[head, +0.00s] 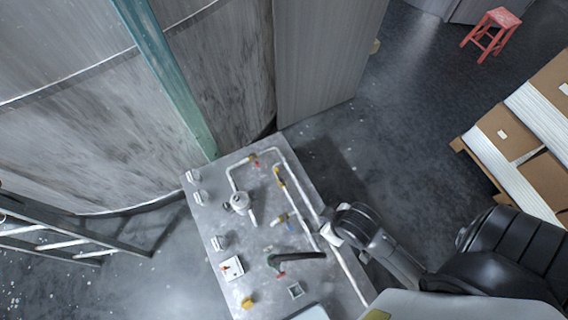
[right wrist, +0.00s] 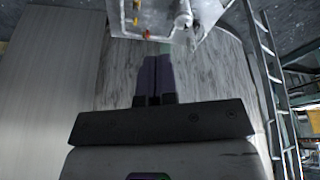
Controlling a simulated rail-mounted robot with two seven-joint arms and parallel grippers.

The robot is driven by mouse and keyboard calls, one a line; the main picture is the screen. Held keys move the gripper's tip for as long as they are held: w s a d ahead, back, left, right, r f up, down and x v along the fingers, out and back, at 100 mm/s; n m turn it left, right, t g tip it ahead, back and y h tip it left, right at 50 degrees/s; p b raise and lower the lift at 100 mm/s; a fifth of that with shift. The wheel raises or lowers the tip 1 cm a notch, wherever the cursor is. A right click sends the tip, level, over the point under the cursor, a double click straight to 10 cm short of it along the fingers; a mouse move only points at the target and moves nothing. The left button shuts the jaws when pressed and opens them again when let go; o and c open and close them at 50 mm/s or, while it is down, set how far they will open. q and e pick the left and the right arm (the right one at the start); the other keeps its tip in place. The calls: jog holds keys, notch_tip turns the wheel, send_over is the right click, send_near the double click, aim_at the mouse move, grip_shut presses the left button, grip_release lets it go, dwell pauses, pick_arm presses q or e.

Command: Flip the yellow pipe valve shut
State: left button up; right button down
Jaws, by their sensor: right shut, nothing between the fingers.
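A grey panel (head: 222,178) carries white pipes. A yellow valve handle (head: 280,178) lies along the pipe right of the panel's middle. A yellow-and-blue fitting (head: 283,218) sits lower on a short pipe, and a red-orange fitting (head: 254,160) is near the top. My right gripper (head: 330,235) is at the panel's right edge, beside the pipe and apart from the yellow handle. In the right wrist view its fingers (right wrist: 155,80) are shut and empty; yellow (right wrist: 136,21) and red (right wrist: 148,36) fittings show above them. My left gripper is not in view.
A grey gauge-like body (head: 240,202), a dark handle with a red part (head: 281,273) and a yellow knob (head: 248,302) also stand on the panel. A ladder (head: 95,240) is left, a large tank (head: 90,120) behind. Boxes on a pallet (head: 500,130) stand right.

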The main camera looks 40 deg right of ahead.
jog(key=w+d+f+m+y+b, duration=0.1)
jog(key=w+d+f+b, duration=0.1)
jog(key=w+f+b, duration=0.5)
jog(key=d+f+m+y+b, duration=0.1)
jog(key=f+b, duration=0.4)
jog(key=f, duration=0.5)
jog(key=w+d+f+m+y+b, duration=0.1)
jog(key=w+d+f+b, duration=0.1)
jog(key=w+f+b, duration=0.5)
jog(key=w+d+f+m+t+y+b, duration=0.3)
jog(key=w+d+f+m+b, duration=0.5)
jog(key=w+d+f+b, duration=0.4)
jog(key=d+f+b, duration=0.3)
jog(key=d, duration=0.1)
jog(key=shift+f+m+b, duration=0.15)
jog(key=shift+m+b, duration=0.15)
jog(key=shift+b, duration=0.1)
